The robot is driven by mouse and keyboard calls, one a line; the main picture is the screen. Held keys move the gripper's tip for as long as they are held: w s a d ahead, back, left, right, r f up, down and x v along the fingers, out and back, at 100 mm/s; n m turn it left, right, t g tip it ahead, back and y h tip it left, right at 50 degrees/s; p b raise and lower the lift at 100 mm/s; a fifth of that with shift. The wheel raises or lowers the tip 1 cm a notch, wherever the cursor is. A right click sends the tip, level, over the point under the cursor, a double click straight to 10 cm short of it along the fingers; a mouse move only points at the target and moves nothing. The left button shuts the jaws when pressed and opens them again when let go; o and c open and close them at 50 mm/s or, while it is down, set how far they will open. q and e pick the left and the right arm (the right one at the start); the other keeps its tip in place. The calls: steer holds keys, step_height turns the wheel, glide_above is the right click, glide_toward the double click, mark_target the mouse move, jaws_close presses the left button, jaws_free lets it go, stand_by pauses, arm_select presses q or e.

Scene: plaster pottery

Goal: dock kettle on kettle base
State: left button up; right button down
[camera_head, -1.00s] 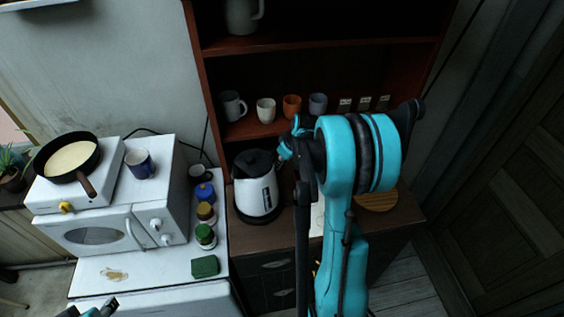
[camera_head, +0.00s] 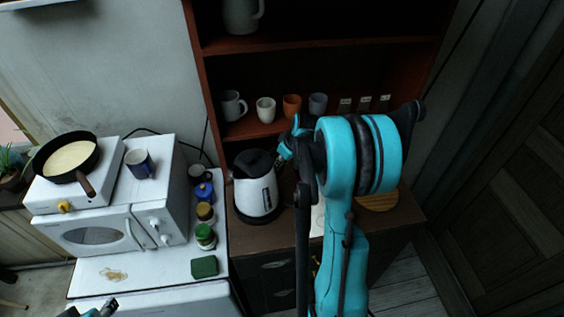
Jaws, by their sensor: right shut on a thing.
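A white kettle (camera_head: 256,194) with a black lid and a dark level window stands upright on the dark cabinet top below the shelves. My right gripper (camera_head: 283,152), at the end of the teal arm, is shut at the kettle's right side, where its handle would be. The arm partly hides the fingers and the handle. The kettle base cannot be made out; a dark rim shows under the kettle, and I cannot tell whether it is the base. Part of my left gripper (camera_head: 100,308) shows at the bottom left edge, and its fingers cannot be judged.
A white counter (camera_head: 150,270) to the left holds jars (camera_head: 205,213), a green sponge (camera_head: 205,267) and a microwave (camera_head: 100,232) with a pan (camera_head: 67,158) above it. Mugs (camera_head: 265,110) line the shelf behind. A wooden board (camera_head: 378,200) lies right of my arm.

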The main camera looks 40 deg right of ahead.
steer(key=shift+f+b, duration=0.4)
steer(key=shift+f, duration=0.05)
steer(key=c, duration=1.7)
jaws_free()
steer(key=p+v, duration=0.7)
steer(key=v, duration=0.4)
steer(key=shift+s, duration=0.1)
